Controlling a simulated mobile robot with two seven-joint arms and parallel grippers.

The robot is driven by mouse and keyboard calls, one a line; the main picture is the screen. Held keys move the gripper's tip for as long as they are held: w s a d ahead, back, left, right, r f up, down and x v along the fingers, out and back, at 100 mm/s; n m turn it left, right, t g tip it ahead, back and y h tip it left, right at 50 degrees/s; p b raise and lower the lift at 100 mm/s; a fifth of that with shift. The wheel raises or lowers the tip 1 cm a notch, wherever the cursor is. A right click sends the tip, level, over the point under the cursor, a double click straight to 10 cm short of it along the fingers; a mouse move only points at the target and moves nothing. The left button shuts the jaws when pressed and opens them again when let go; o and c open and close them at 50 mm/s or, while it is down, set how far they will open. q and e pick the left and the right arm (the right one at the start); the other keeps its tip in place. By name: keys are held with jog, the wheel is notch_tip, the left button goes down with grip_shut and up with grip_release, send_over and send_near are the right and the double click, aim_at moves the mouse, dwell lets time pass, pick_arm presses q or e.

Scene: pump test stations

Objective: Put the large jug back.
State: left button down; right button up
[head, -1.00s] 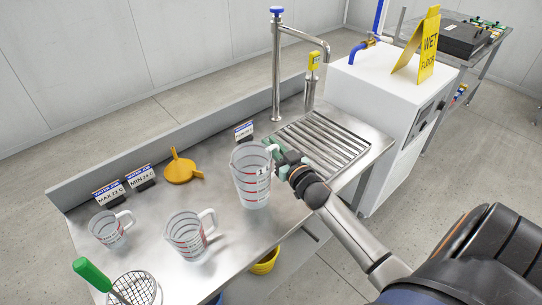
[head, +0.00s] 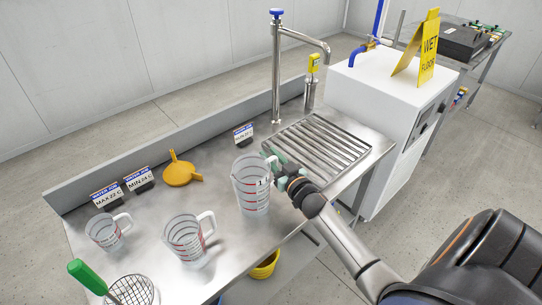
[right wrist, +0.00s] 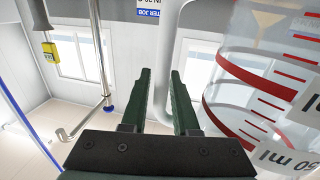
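The large jug (head: 250,190) is clear with red markings and stands upright over the front middle of the steel bench (head: 150,235). I cannot tell whether its base touches the bench. My right gripper (head: 274,162) is at the jug's handle, on its right side. In the right wrist view the green fingers (right wrist: 162,95) are a narrow gap apart with the pale handle (right wrist: 180,45) at them, and the jug wall (right wrist: 250,90) fills the right side. The fingers appear shut on the handle. My left gripper is not in view.
A medium jug (head: 184,240) and a small jug (head: 104,232) stand to the left. A yellow funnel (head: 180,172), label cards (head: 138,180) and a green-handled strainer (head: 130,291) are on the bench. A tap (head: 277,70) rises behind the drain grate (head: 315,145). A yellow bucket (head: 264,266) is below.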

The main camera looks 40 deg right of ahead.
jog(key=shift+o, duration=1)
jog(key=shift+r, duration=0.2)
jog(key=s+a, duration=0.1)
jog(key=s, duration=1.1)
jog(key=shift+a+p, duration=0.2)
jog(key=shift+p, duration=0.1)
